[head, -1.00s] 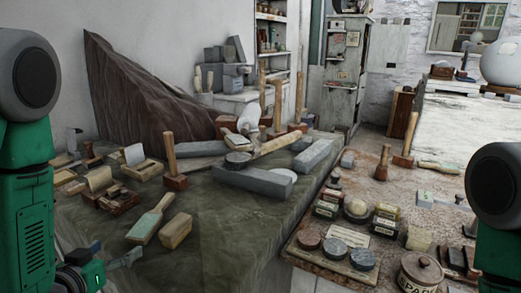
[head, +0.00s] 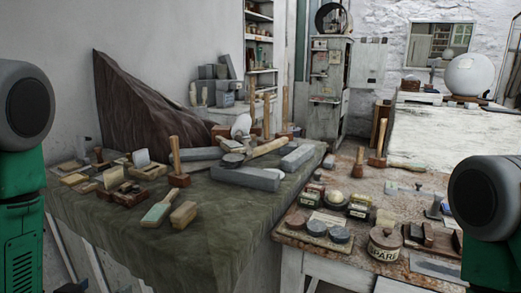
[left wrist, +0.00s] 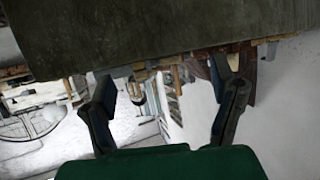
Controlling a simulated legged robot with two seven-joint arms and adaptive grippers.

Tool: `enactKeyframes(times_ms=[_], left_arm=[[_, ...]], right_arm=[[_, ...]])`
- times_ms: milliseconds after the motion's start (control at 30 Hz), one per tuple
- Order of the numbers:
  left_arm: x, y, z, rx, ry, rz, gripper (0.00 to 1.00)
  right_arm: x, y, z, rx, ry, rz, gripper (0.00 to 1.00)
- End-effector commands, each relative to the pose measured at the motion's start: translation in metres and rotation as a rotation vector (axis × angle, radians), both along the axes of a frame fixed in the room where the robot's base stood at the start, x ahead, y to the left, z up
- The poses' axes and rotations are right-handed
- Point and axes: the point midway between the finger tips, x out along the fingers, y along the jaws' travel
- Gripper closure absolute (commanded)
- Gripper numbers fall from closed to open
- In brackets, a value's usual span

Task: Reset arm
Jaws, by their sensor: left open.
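My left arm (head: 22,150) is at the left edge of the head view, and its gripper is out of that picture. In the left wrist view my left gripper (left wrist: 167,84) has its two dark fingers spread apart with nothing between them. Beyond the fingers is a blurred, tilted view of the room, with the dark green cloth edge (left wrist: 150,35) across the top. My right arm (head: 487,215) shows at the right edge of the head view; its gripper is hidden below the frame.
The cloth-covered table (head: 215,225) holds wooden mallets, a green-faced brush (head: 160,207), grey stone blocks (head: 245,178) and a dark rock-like mass (head: 140,110). The table on the right carries several jars and a lidded pot (head: 385,245). Open floor lies between furniture at the back.

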Motion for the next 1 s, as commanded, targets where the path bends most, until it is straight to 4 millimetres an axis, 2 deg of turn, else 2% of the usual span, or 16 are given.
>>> enactKeyframes(times_ms=[167, 367, 467, 633, 700, 800, 900, 1000], left_arm=[[-0.021, -0.011, -0.039, 0.002, 0.137, -0.003, 0.21], [-0.061, -0.030, -0.095, 0.007, 0.356, -0.011, 0.21], [-0.091, -0.042, -0.128, 0.010, 0.504, -0.019, 0.21], [-0.170, -0.068, -0.184, 0.015, 0.822, -0.042, 0.21], [-0.199, -0.076, -0.198, 0.015, 0.929, -0.051, 0.21], [-0.227, -0.084, -0.207, 0.017, 1.030, -0.059, 0.21], [-0.241, -0.088, -0.211, 0.016, 1.078, -0.064, 0.21], [-0.243, -0.088, -0.211, 0.017, 1.088, -0.065, 0.21]], right_arm=[[0.001, 0.000, -0.004, 0.000, -0.001, 0.000, 0.32], [0.000, 0.000, -0.008, 0.000, 0.000, 0.000, 0.32], [0.000, 0.000, -0.011, 0.000, 0.000, 0.000, 0.32], [0.000, 0.000, -0.018, 0.000, 0.000, 0.000, 0.32], [0.000, 0.000, -0.019, 0.000, 0.000, 0.000, 0.32], [0.000, 0.000, -0.021, 0.000, 0.000, 0.000, 0.32], [0.000, 0.000, -0.021, 0.000, 0.000, 0.000, 0.32], [0.000, 0.000, -0.021, 0.000, 0.000, 0.000, 0.32]])
